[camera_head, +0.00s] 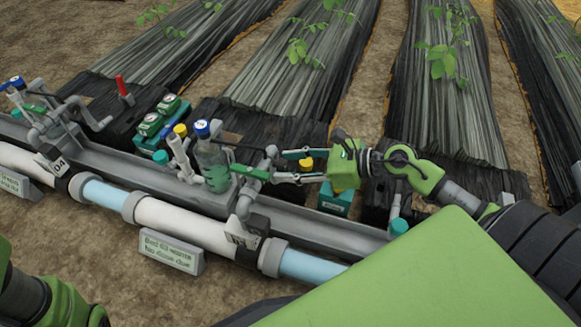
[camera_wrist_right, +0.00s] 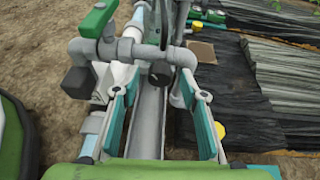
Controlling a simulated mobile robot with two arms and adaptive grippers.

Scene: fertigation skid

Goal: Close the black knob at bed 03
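A small black knob (camera_wrist_right: 160,73) sits on the grey valve pipework, in the middle of the right wrist view. My right gripper (camera_wrist_right: 160,85) is open; its two teal-lined fingers stand on either side of the knob's line, with a visible gap to each. Whether the knob lies between the fingertips or just beyond them, I cannot tell. In the head view my right gripper (camera_head: 284,167) reaches in from the right to the grey valve assembly (camera_head: 245,200); the knob is not clearly visible there. My left gripper is out of view.
A green lever (camera_head: 250,172) and a bottle with a blue cap (camera_head: 212,165) stand close left of the gripper. A teal box (camera_head: 335,200) is below it. A white pipe (camera_head: 180,222) runs in front.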

